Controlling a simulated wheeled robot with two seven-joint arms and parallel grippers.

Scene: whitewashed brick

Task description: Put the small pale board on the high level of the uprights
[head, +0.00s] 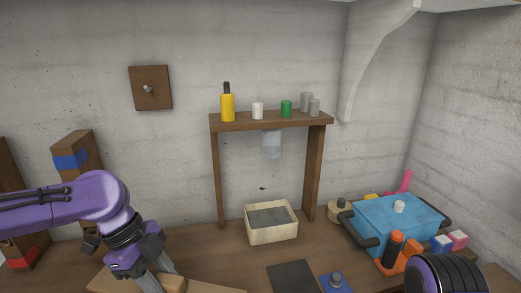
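A pale wooden board (112,280) lies low at the bottom edge, partly behind my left gripper and cut off by the frame. Two brown wooden uprights stand at the left: one (84,143) has a blue band (71,161) near its top, the other (8,170) is at the left edge. A red band (21,259) shows low down there. My purple arm hides the uprights' middle parts. My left gripper (160,284) points down at the pale board; its grey fingers overlap it, and whether they grip it is unclear. My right gripper is out of view; only a dark arm part shows.
A wooden shelf (270,121) holds a yellow bottle (228,107) and several small cups. Below stands a cream bin (271,234). A dark mat (292,277) lies in front.

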